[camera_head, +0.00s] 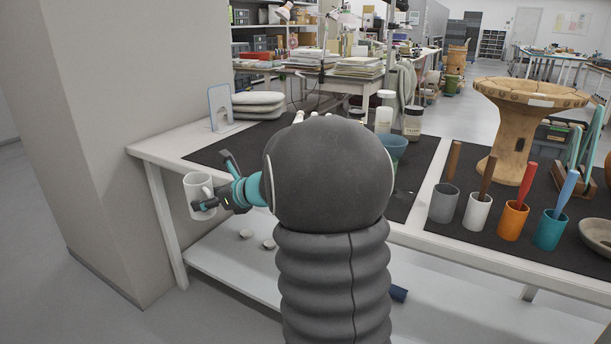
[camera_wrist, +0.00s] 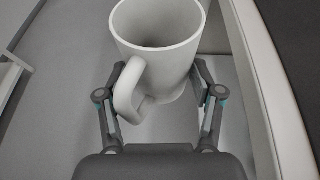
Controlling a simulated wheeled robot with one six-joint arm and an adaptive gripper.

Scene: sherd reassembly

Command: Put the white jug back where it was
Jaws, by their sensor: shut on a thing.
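The white jug (camera_head: 197,187) is upright in my gripper (camera_head: 207,203), in front of the table's left front edge and apart from the tabletop. In the wrist view the jug (camera_wrist: 178,42) stands between the two fingers of my gripper (camera_wrist: 160,88), with its handle towards the camera and slightly left. The fingers are closed on the jug's sides. Its open top shows and it looks empty inside. Its underside is hidden in the wrist view.
The white table (camera_head: 157,150) carries a dark mat (camera_head: 205,152). Grey cushions (camera_head: 258,102) and an upright panel (camera_head: 220,108) stand at its back left. A teal bowl (camera_head: 392,150), bottles and several tool cups are further right. A lower shelf (camera_head: 225,262) holds small items. A wall corner stands left.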

